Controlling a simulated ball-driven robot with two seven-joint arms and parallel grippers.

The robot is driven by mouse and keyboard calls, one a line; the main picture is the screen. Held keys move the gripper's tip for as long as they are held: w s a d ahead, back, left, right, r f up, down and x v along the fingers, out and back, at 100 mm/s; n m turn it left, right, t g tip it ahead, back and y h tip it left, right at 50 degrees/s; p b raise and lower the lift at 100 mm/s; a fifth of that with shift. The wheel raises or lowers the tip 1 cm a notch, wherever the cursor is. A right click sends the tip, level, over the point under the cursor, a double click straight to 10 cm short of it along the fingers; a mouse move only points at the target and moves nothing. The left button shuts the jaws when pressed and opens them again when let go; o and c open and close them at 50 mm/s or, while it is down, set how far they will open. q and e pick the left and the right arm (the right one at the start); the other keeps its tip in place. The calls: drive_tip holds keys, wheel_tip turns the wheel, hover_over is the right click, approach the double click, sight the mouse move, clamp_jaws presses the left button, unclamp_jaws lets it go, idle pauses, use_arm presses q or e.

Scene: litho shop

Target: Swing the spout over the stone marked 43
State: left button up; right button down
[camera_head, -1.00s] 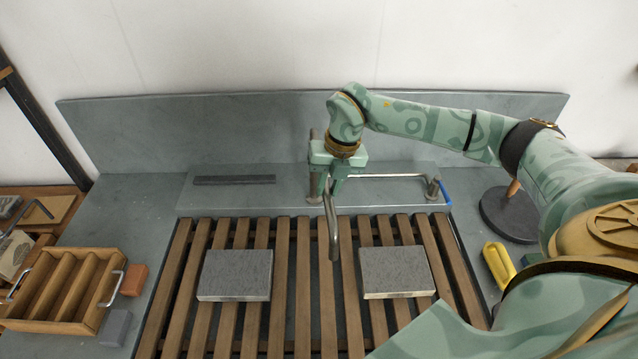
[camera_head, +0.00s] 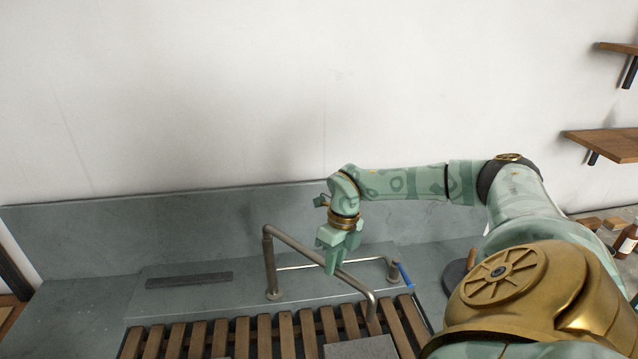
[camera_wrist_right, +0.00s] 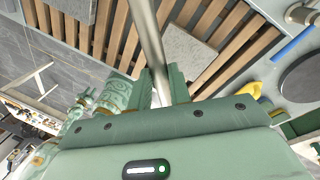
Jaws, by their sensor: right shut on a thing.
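The spout (camera_head: 310,258) is a bent grey metal pipe that rises from a post on the sink's back ledge and slants right and forward. Its tip (camera_head: 372,312) turns down behind a grey stone (camera_head: 362,349), which is cut off by the bottom edge of the head view. My right gripper (camera_head: 334,264) is shut on the spout partway along. In the right wrist view the spout (camera_wrist_right: 147,35) passes between the fingers. One stone (camera_wrist_right: 190,52) lies right of it and part of another (camera_wrist_right: 75,6) shows at the top left. I cannot read any numbers. My left gripper is not in view.
Wooden slats (camera_head: 210,340) span the sink. A thin pipe with a blue lever (camera_head: 406,275) runs along the ledge behind the spout. A dark strip (camera_head: 190,280) lies on the ledge at left. Wooden shelves (camera_head: 605,143) hang on the right wall.

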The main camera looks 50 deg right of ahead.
drive_tip(key=shift+d, duration=0.15)
drive_tip(key=c, duration=1.3)
unclamp_jaws()
drive_tip(key=shift+w, duration=0.1)
drive_tip(key=shift+r, duration=0.1)
drive_tip(key=d+r, duration=0.3)
drive_tip(key=r, duration=1.3)
drive_tip(key=shift+f, duration=0.1)
